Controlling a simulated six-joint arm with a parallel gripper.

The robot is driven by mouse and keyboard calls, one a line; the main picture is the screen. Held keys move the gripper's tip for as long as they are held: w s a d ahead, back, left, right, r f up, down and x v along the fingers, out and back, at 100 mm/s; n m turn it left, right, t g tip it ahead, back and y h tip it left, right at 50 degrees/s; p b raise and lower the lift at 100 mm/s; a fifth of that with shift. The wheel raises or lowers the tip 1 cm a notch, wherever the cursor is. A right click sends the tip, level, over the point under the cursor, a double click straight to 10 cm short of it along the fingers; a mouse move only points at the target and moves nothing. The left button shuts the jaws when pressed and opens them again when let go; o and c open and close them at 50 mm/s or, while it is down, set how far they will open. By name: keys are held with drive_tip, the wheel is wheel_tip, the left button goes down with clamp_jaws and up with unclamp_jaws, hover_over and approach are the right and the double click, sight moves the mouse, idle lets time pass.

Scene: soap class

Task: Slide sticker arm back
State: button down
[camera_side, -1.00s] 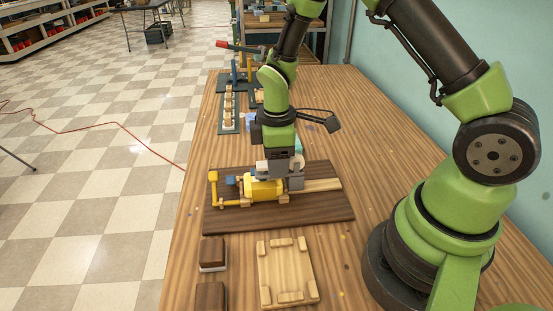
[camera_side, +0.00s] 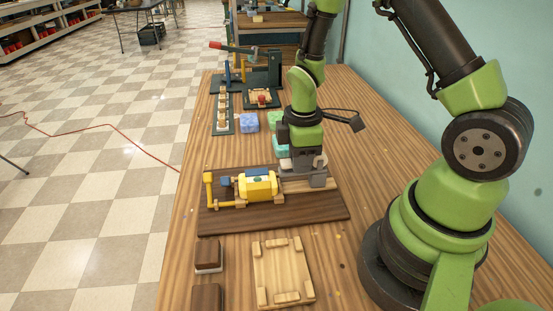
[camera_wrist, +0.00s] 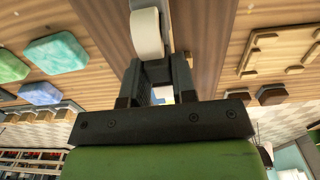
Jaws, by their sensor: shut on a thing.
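A pale wooden rail (camera_side: 328,185) lies at the board's right. My gripper (camera_side: 308,181) is low over that rail, to the right of the yellow block and apart from it. It is shut on the sticker arm, whose gripped part is mostly hidden by the fingers. In the wrist view my gripper (camera_wrist: 160,90) shows below a cream roll (camera_wrist: 147,33).
A yellow post (camera_side: 209,190) stands at the board's left end. A pale wooden tray (camera_side: 284,275) and brown-topped blocks (camera_side: 208,255) lie in front. Coloured soaps (camera_side: 249,121) and a dark press stand behind. The table to the right is clear up to my base.

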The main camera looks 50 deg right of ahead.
sight(314, 167)
drive_tip(key=shift+s+d, duration=1.05)
drive_tip(key=shift+d, duration=0.05)
drive_tip(key=c, duration=1)
unclamp_jaws()
drive_tip(key=shift+o, duration=0.2)
wheel_tip(314, 167, up, 10)
